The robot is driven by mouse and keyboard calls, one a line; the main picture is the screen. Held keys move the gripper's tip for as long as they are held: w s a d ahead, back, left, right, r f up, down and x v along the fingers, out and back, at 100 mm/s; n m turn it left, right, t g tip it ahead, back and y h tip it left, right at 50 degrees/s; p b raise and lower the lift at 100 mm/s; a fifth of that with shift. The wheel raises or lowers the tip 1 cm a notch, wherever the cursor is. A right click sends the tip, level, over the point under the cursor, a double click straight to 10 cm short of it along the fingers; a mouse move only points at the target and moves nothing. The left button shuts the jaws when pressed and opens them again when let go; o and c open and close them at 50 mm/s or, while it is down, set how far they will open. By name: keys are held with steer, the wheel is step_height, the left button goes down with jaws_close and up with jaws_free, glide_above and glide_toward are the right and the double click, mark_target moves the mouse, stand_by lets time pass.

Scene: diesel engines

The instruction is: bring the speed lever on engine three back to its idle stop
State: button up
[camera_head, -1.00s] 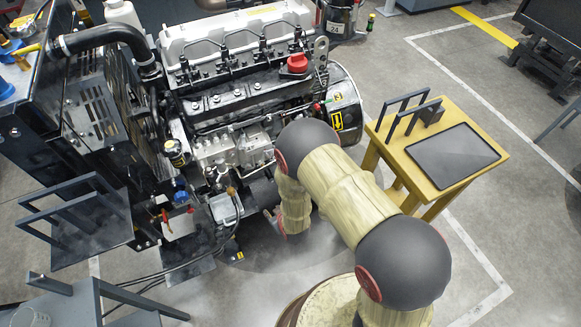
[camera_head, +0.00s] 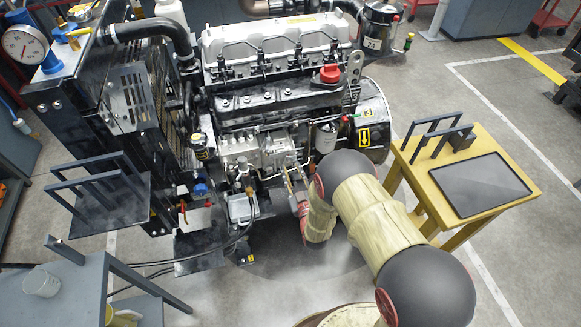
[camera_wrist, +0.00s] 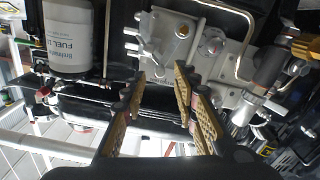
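The engine (camera_head: 270,98) stands in the head view with its silver pump (camera_head: 240,150) low on the near side. My gripper (camera_head: 290,178) reaches in from the right, in front of the pump; its fingers are small there. In the wrist view, my gripper (camera_wrist: 160,74) is open, with two tan-padded fingers apart and nothing seen between them. The grey pump body (camera_wrist: 185,45) with a round cap (camera_wrist: 183,31) lies beyond the fingertips. I cannot make out for sure which part is the speed lever, nor its stop, nor whether a finger touches anything.
A white fuel filter (camera_wrist: 70,38) hangs left of the fingers in the wrist view, and a bent metal pipe (camera_wrist: 246,40) lies right. A grey cart (camera_head: 80,290) stands lower left.

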mark_target(286, 165)
steer(key=shift+x, duration=1.35)
steer(key=shift+c, duration=0.8)
jaws_close()
